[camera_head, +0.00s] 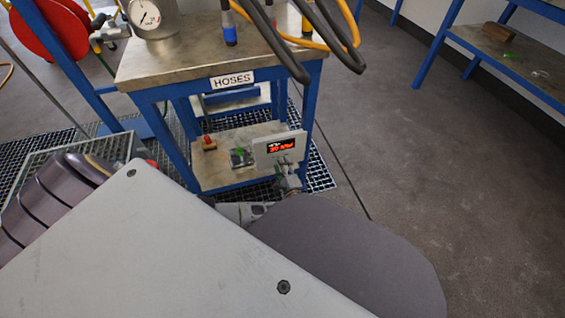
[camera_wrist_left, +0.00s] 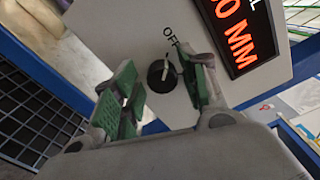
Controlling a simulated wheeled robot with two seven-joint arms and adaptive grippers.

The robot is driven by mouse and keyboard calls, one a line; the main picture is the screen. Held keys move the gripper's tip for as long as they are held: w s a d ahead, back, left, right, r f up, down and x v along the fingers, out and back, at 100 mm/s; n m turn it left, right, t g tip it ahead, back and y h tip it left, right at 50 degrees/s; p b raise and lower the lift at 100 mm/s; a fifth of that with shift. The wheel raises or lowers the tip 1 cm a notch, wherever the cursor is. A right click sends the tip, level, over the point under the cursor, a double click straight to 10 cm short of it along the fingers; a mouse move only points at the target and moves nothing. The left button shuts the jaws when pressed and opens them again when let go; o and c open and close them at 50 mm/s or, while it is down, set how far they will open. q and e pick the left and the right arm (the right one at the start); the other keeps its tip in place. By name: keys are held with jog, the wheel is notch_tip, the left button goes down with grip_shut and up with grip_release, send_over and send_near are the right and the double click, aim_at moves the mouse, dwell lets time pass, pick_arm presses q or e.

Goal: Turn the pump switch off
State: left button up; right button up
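The pump switch is a round black knob (camera_wrist_left: 161,76) with a pale mark, on a light grey panel below a printed OFF label (camera_wrist_left: 172,39) in the left wrist view. My left gripper (camera_wrist_left: 162,82) is open, with its green-padded fingers on either side of the knob. The right finger looks very close to the knob; I cannot tell whether it touches. In the head view, the light panel box (camera_head: 264,159) with a red display stands above the cart's lower shelf, and my left gripper (camera_head: 287,168) is in front of it. The knob is hidden there. My right gripper is not in view.
The blue-framed cart (camera_head: 188,77) labelled HOSES carries a gauge (camera_head: 143,14) and hangs several hoses at its right. A small red-topped item (camera_head: 208,143) sits on its lower shelf. A floor grating lies around the cart legs. The floor at right is open.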

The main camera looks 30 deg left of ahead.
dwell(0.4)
pick_arm(q)
jog(key=v, duration=0.7)
jog(key=shift+s+d, duration=0.15)
jog(key=shift+s+d, duration=0.1)
dwell(0.6)
